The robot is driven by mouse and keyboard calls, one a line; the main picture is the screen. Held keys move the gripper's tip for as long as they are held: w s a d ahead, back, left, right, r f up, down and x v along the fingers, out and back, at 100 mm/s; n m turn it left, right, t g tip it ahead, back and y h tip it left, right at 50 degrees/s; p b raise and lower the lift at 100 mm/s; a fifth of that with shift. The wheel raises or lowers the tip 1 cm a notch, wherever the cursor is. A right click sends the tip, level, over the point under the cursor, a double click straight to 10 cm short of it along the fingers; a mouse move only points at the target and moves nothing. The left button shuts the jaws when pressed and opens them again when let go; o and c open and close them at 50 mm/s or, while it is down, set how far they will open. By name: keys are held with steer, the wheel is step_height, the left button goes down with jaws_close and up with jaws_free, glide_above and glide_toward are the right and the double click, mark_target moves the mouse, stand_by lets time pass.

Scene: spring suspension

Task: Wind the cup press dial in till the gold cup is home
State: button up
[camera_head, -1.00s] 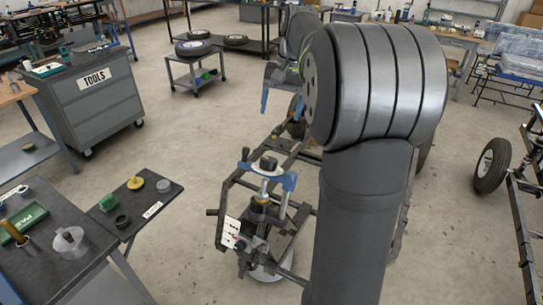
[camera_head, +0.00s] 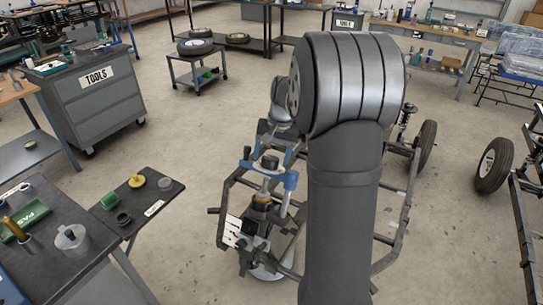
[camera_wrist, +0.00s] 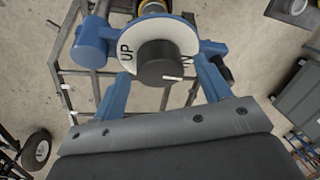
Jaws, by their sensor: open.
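The cup press has a dark round dial knob (camera_head: 270,162) on top of a blue frame (camera_head: 290,180). In the wrist view, the dial knob (camera_wrist: 158,64) sits on a white disc (camera_wrist: 186,38) lettered "UP" and apparently "IN", with a white pointer mark towards the right. My gripper (camera_wrist: 163,70) is open and empty, one blue finger on each side of the knob's near side; contact cannot be told. In the head view, my gripper comes down from behind the press, partly hidden. A small gold part (camera_head: 261,198), apparently the gold cup, shows below the dial; its seating cannot be told.
The press stands on a dark tubular frame (camera_head: 388,240). A side table (camera_head: 165,198) at left holds a yellow part (camera_head: 137,181), a green block (camera_head: 110,201) and dark rings. A workbench (camera_head: 95,245) and a tools cabinet (camera_head: 105,93) stand further left. Floor between is clear.

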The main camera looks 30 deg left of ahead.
steer(key=shift+f, duration=0.35)
steer(key=c, duration=1)
steer(key=shift+m, duration=0.3)
steer(key=o, duration=1)
